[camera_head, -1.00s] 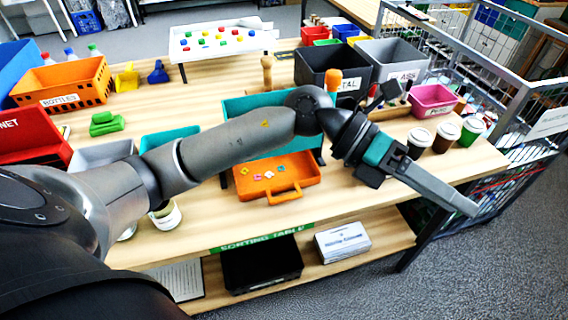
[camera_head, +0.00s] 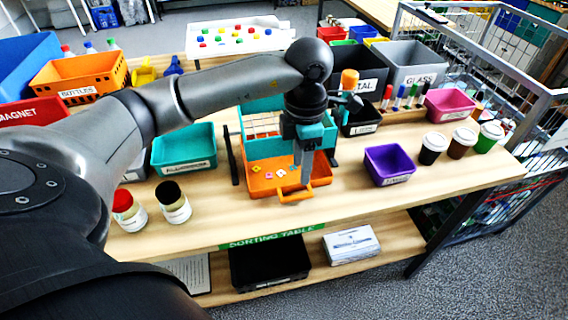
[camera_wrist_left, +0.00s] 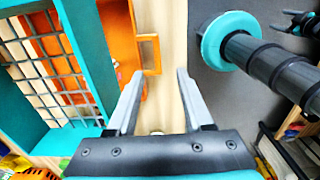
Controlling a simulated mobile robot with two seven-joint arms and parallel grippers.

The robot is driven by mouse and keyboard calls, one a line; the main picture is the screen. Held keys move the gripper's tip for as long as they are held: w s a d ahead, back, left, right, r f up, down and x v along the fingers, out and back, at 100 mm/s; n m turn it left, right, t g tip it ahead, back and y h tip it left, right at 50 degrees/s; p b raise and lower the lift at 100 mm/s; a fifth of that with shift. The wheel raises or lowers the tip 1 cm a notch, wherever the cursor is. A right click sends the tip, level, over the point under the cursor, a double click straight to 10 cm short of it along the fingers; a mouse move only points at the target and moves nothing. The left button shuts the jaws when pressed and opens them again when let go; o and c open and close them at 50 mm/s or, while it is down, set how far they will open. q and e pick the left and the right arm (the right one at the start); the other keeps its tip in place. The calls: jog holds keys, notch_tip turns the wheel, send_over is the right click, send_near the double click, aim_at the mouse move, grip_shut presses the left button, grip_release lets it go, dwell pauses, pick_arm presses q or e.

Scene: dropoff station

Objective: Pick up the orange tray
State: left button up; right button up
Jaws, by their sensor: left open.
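The orange tray (camera_head: 266,190) lies near the front of the table, partly under a teal frame with a wire grid (camera_head: 260,122). Small coloured pieces lie in it, and its handle (camera_head: 305,192) points to the table's front. My left gripper (camera_head: 303,172) points down over the tray's right front part, near the handle, and hides some of the tray. In the left wrist view its two fingers (camera_wrist_left: 160,75) are apart with nothing between the tips. The tray (camera_wrist_left: 118,35) and its handle (camera_wrist_left: 152,55) show just beyond the left fingertip. I do not see my right gripper.
A purple bin (camera_head: 388,166) stands right of the tray, with several lidded cups (camera_head: 462,142) further right. A teal bin (camera_head: 184,150) and two jars (camera_head: 173,203) stand to the left. Dark bins (camera_head: 345,75) stand behind. The table's front edge is close.

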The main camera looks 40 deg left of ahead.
pick_arm(q)
send_over(297, 196)
jog(key=f, duration=0.5)
jog(key=shift+d, duration=0.35)
jog(key=shift+a+f+b, duration=0.2)
jog(key=shift+f, duration=1.1)
jog(key=shift+a+f+b, duration=0.2)
jog(key=shift+f, duration=1.1)
jog(key=shift+c, duration=0.3)
grip_shut()
jog(key=shift+r, duration=0.1)
